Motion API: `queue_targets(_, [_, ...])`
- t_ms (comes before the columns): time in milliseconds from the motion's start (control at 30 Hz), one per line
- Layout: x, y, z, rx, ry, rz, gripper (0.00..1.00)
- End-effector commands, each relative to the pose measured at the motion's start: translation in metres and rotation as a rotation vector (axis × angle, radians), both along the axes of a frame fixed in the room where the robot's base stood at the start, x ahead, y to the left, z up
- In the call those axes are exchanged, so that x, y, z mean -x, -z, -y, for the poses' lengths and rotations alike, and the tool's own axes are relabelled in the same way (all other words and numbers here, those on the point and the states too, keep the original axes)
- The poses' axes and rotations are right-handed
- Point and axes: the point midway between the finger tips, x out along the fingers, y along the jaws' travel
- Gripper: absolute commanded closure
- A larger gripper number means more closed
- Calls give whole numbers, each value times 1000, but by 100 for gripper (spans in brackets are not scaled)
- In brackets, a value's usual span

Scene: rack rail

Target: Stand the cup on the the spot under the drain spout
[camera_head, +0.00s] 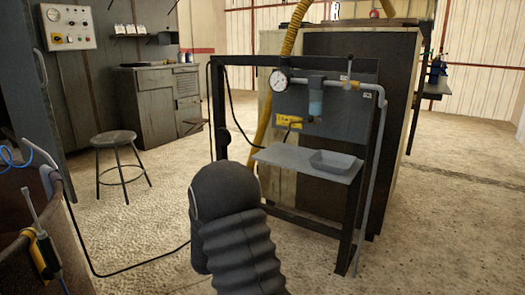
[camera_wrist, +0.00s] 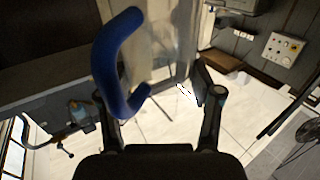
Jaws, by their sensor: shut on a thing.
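The cup looks see-through, with a thick blue curved handle (camera_wrist: 106,60), in the wrist view. My gripper (camera_wrist: 152,86) is shut on its body, one finger on each side, with the handle by the left finger. The clear walls are hard to make out. The head view shows neither the cup nor the fingers. In the head view, the blue filter bowl (camera_head: 316,104) with the drain spout under it hangs from the pipe on the rack. Below it is a grey shelf (camera_head: 285,158) with a shallow grey tray (camera_head: 336,162). No separate mark for the spot is clear.
A dark rack frame (camera_head: 217,110) surrounds the shelf, with a pressure gauge (camera_head: 279,78) on top and a downpipe (camera_head: 376,170) on the right. A stool (camera_head: 115,140) stands at left. A bin with tools (camera_head: 30,240) is at front left. Open floor lies between.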

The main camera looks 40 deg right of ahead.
Motion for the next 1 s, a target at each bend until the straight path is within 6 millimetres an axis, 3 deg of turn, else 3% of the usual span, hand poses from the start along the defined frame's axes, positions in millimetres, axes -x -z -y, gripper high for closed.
queue_targets(100, [2, -50, 42, 0, 124, 11, 70])
queue_targets(300, [19, -129, 100, -1, 288, 10, 70])
queue_targets(500, [38, -191, 132, -1, 363, 3, 71])
queue_targets(700, [46, -219, 143, 0, 380, -3, 71])
queue_targets(1000, [42, -217, 157, 0, 382, -4, 71])
